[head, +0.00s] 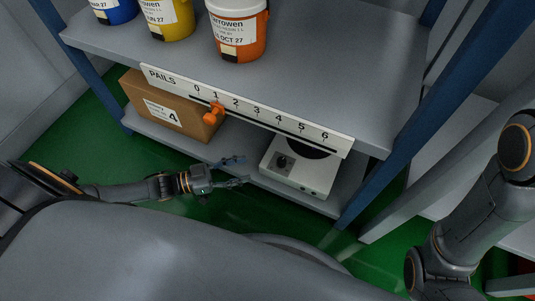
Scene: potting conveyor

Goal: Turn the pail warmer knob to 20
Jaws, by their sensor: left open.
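The pail warmer (298,184) is a white box with a dark round top, standing on the lower shelf. The shelf edge above hides part of its top. Its dark knob (283,161) is on the left part of the warmer; the dial marks around it are too small to read. My left gripper (243,171) is open and empty, left of the warmer and apart from the knob, with its fingers pointing right toward it. My right arm is at the right edge, but its gripper is out of view.
A cardboard box (165,105) stands left on the lower shelf (325,207). Above is a PAILS scale strip (300,123) with an orange slider (213,116) near 1. Blue, yellow and orange pails (240,30) stand on the upper shelf (330,50). A blue post (400,120) rises right of the warmer.

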